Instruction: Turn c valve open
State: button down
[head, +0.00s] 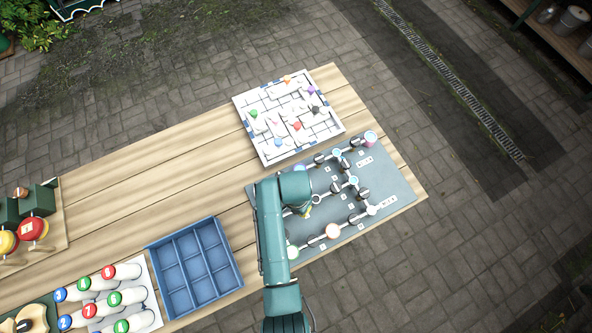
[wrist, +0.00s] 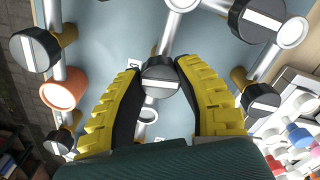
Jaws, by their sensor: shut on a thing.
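The grey valve board (head: 404,190) lies on the right end of the wooden table in the head view, carrying white pipes and several dark knobs with a pale stripe. In the wrist view, my gripper (wrist: 157,70) has its yellow, black-padded fingers on both sides of one dark valve knob (wrist: 161,83) and is shut on it. The knob's pale stripe runs roughly across the picture. A small white label beside it is mostly hidden by the left finger, so I cannot read its letter. In the head view my arm hides part of the board.
Other knobs stand close by, at upper left (wrist: 35,49), upper right (wrist: 254,20) and right (wrist: 259,99). An orange cup (wrist: 63,90) is at left. A white maze board (head: 272,151) lies behind the valve board; a blue compartment tray (head: 150,252) stands left of my arm.

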jog(key=n+p, duration=0.1)
jog(key=n, duration=0.2)
jog(key=shift+r+n+p, duration=0.1)
jog(key=shift+n+p, duration=0.2)
jog(key=shift+p, duration=0.05)
jog(key=n+p, duration=0.1)
jog(key=n, duration=0.3)
jog(key=shift+p, duration=0.3)
jog(key=n+p, duration=0.1)
jog(key=n, duration=0.4)
jog(key=shift+f+n, duration=0.2)
jog(key=shift+n, duration=1.7)
jog(key=shift+s, duration=0.1)
jog(key=c, duration=0.6)
grip_release()
jog(key=shift+r, duration=0.1)
